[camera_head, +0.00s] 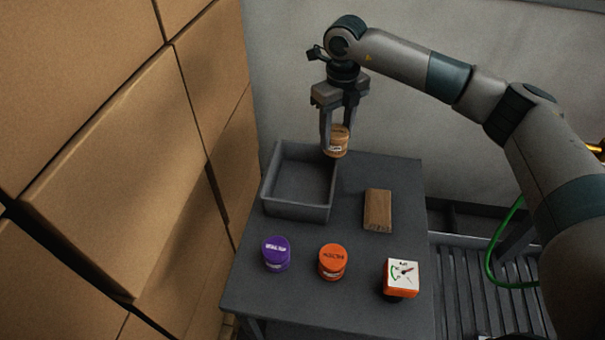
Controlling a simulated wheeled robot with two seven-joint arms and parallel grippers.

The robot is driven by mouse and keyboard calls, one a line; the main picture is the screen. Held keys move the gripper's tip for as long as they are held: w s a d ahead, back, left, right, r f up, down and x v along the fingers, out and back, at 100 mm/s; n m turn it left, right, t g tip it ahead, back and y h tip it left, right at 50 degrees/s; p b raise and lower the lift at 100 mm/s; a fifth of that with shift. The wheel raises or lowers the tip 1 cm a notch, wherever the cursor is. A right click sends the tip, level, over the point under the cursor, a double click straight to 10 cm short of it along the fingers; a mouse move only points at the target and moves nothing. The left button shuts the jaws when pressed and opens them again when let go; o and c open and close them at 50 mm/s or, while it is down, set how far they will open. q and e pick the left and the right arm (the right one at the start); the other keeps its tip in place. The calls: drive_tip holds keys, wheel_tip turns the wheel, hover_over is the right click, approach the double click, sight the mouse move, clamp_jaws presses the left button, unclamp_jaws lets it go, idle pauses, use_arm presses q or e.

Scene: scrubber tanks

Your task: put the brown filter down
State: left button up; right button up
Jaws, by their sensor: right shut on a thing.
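The brown filter (337,143) is a small round canister with a pale label. My right gripper (339,138) comes down from above, shut on the filter, with one finger at each side. The filter is at the back of the grey table (350,285), by the right rear corner of the grey open bin (298,213). It looks held above table height, but the exact gap below it cannot be told. My left gripper is not in view.
The bin looks empty. A wooden block (377,210) lies right of it. A purple canister (276,254), an orange canister (332,262) and an orange gauge box (401,278) stand along the front. Cardboard boxes (110,170) are stacked at left; a wall stands behind.

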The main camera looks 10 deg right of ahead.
drive_tip(key=s+a+f+p, duration=0.3)
drive_tip(key=a+f+p, duration=0.1)
drive_tip(key=a, duration=0.5)
drive_tip(key=shift+f, duration=0.8)
drive_tip(key=shift+w, duration=0.1)
drive_tip(key=shift+f+p, duration=0.3)
drive_tip(key=shift+p, duration=0.1)
wheel_tip(320, 180, down, 3)
drive_tip(key=shift+r+p, duration=0.1)
drive_tip(key=shift+p, duration=0.75)
drive_tip(key=shift+f, duration=0.25)
